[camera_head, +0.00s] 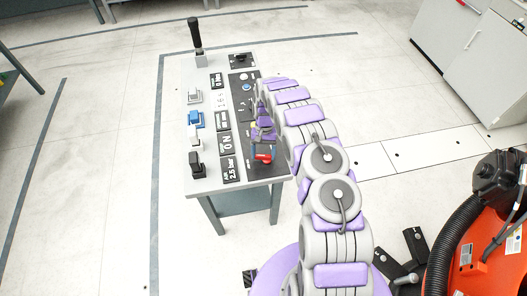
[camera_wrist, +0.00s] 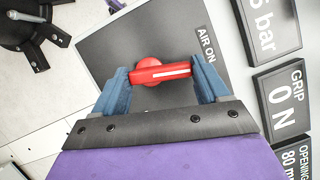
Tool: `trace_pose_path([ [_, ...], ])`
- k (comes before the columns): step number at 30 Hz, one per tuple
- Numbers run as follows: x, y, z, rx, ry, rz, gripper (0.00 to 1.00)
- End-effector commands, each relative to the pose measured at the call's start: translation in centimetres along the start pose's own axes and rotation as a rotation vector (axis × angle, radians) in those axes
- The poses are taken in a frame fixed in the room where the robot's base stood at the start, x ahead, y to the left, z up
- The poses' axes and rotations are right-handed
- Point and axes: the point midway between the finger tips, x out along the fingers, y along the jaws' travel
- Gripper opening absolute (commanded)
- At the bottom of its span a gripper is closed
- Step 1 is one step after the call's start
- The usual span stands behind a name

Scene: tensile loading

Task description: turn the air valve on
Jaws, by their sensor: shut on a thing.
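The red air valve handle (camera_wrist: 160,72) sits on a dark panel (camera_wrist: 95,50). A white stripe on it points right, just below the "AIR ON" label (camera_wrist: 206,48). My gripper (camera_wrist: 159,68) is shut on the handle, one blue finger at each end of it. In the head view the red handle (camera_head: 263,158) shows at the near end of the bench's right-hand panel, with my gripper (camera_head: 263,150) over it. My arm hides part of that panel.
The grey bench (camera_head: 192,72) carries a black lever (camera_head: 195,35), a blue switch (camera_head: 195,118), a black switch (camera_head: 196,164) and several displays, one of them "2.5 bar" (camera_head: 230,170). An orange machine (camera_head: 475,245) stands at the right. The floor left of the bench is clear.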

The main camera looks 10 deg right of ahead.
Motion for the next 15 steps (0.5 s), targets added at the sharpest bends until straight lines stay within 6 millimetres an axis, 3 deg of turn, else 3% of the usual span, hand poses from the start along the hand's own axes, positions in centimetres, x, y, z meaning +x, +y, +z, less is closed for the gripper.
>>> trace_pose_path([
  [15, -0.05, -0.24, 0.27, -0.235, 0.007, 0.098, 0.44],
])
